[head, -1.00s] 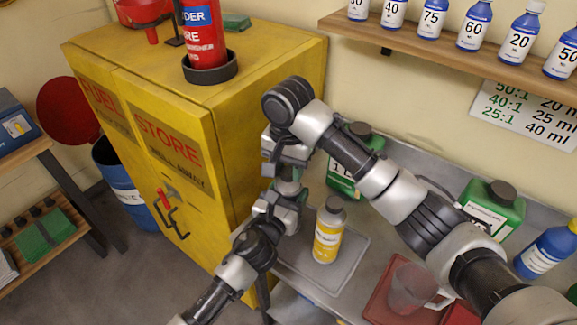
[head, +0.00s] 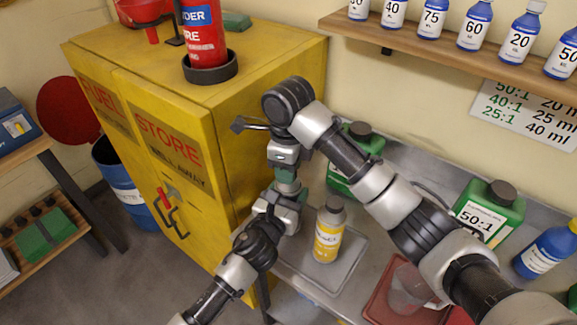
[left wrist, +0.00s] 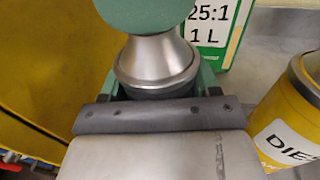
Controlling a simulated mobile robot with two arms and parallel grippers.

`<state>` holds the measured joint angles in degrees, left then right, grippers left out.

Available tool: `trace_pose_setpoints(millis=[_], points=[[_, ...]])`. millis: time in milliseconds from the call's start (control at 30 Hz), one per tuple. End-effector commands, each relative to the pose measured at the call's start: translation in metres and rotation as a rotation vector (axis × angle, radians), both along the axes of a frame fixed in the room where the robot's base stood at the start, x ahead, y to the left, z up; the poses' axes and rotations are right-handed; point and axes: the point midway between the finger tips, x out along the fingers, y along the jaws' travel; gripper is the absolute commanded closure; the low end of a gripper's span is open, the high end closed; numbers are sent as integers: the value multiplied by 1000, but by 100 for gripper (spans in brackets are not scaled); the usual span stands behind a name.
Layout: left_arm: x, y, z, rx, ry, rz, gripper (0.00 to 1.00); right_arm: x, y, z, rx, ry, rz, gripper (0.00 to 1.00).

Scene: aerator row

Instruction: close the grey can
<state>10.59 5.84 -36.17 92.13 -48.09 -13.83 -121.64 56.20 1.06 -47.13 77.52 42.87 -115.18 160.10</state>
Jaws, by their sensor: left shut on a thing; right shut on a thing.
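The grey can (left wrist: 155,62) shows in the left wrist view as a bare metal shoulder narrowing upward, upright between green finger pads. My left gripper (head: 284,207) is shut around it from the front left. My right gripper (head: 287,174) points down from above and is shut at the can's top. A rounded green part covers the can's top in the left wrist view; I cannot tell whether it is a cap or a right finger. The neck opening and any lid are hidden. In the head view the grippers hide most of the can.
A yellow bottle (head: 327,240) with a grey top stands close right on a grey tray (head: 345,270). A green bottle (head: 362,140) stands behind my right forearm, another (head: 490,212) further right. A clear jug (head: 405,290) stands at the front right. The yellow cabinet (head: 235,120) is close left.

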Motion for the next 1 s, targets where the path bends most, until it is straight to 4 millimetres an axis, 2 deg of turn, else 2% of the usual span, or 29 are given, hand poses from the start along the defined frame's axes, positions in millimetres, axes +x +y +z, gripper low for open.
trace_pose_setpoints(millis=[67,100,233,533,800,1000], points=[[-1,-1,-1,0,1,-2,100,0,0,1,1,-3,1,90],[-1,-1,-1,0,1,-2,100,0,0,1,1,-3,1,60],[-1,-1,-1,0,1,-1,100,0,0,0,1,-1,2,40],[-1,0,-1,0,1,-1,100,1,0,3,0,-3,3,39],[0,0,-1,0,1,-1,100,1,-1,37,-2,-6,3,39],[0,0,-1,0,1,-1,100,0,0,46,0,0,3,39]])
